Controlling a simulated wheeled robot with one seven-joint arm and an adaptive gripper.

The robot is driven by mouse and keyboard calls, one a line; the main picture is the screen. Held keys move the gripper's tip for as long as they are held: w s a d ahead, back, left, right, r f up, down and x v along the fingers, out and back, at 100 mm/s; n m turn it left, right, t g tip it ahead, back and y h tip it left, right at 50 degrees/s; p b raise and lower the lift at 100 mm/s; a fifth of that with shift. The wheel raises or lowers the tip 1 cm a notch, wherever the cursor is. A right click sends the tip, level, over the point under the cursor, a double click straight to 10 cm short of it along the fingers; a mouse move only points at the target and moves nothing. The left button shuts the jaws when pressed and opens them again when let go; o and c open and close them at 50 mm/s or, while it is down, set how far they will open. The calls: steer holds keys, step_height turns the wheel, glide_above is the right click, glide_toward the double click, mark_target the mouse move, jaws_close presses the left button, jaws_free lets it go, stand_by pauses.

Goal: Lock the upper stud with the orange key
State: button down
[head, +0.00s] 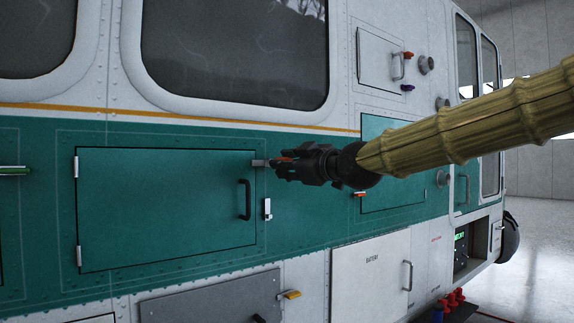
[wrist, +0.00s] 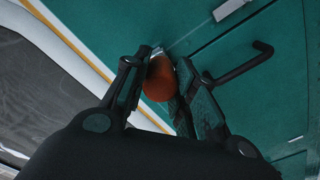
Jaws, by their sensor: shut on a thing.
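The orange key (wrist: 158,82) is held between the two fingers of my gripper (wrist: 160,72). Its rounded orange grip fills the gap between them in the wrist view. In the head view my gripper (head: 277,166) is at the upper right corner of the closed green door panel (head: 160,205), with a sliver of orange showing. A small grey metal piece (head: 259,162) shows just beyond the fingertips, where the upper stud is; I cannot tell stud from key tip. The key's tip looks at or very close to the panel. The lower white latch (head: 267,209) is below.
The door has a black handle (head: 245,199), also in the wrist view (wrist: 240,66), close to one finger. Other orange-handled latches are at the lower panel (head: 290,294) and right panel (head: 361,194). A window (head: 235,50) lies above. Open floor is at right.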

steer(key=shift+b+v, duration=0.3)
steer(key=shift+v, duration=0.9)
steer(key=shift+s+d, duration=0.15)
steer(key=shift+s, duration=0.05)
steer(key=shift+b+v, duration=0.4)
steer(key=shift+v, duration=1.05)
